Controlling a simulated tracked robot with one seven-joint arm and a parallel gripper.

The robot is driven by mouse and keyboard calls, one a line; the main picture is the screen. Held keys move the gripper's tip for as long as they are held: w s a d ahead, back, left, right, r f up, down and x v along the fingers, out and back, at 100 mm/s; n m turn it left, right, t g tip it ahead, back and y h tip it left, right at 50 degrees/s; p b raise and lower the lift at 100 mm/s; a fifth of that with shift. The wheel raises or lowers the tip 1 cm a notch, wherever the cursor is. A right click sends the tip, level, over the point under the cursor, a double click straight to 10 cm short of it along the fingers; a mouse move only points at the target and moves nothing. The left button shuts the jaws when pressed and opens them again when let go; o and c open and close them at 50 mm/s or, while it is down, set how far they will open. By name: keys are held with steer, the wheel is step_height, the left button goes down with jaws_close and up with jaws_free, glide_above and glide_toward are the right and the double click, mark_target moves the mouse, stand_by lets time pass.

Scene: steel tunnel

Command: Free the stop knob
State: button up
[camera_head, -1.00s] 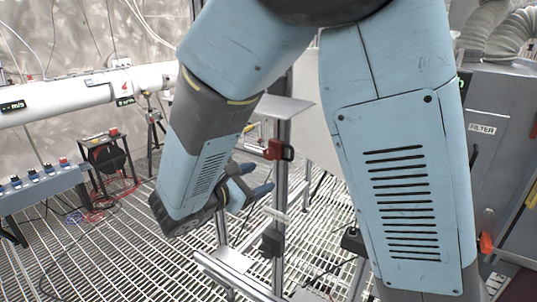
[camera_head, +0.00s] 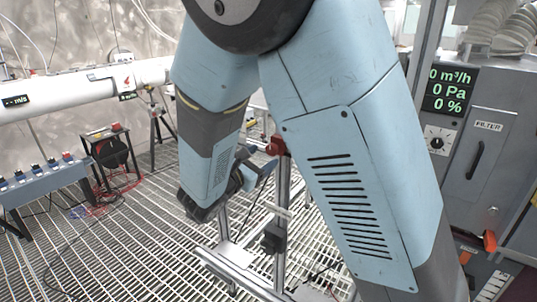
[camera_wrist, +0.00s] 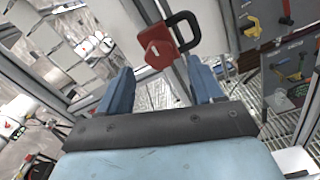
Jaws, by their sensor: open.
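A red block with a black loop (camera_wrist: 158,46), like a padlock, shows at the top middle of the wrist view. In the head view the red block (camera_head: 277,146) is at an upright metal post, partly hidden by my arm. A separate stop knob cannot be made out. My gripper (camera_wrist: 161,76) is open and empty, with its two blue fingers apart. The red block appears beyond the fingertips and between their lines; I cannot tell the exact gap. In the head view my gripper (camera_head: 260,168) is just below and left of the red block.
The upright post (camera_head: 281,200) rises from a low metal frame on the grated floor (camera_head: 130,250). A grey filter cabinet (camera_head: 470,150) with green readouts and a dial stands at right. A blue-grey bench with knobs (camera_head: 45,180) and a dark reel (camera_head: 112,152) stand at left.

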mark_target(270, 152)
steer(key=shift+x, duration=1.85)
steer(key=c, duration=1.1)
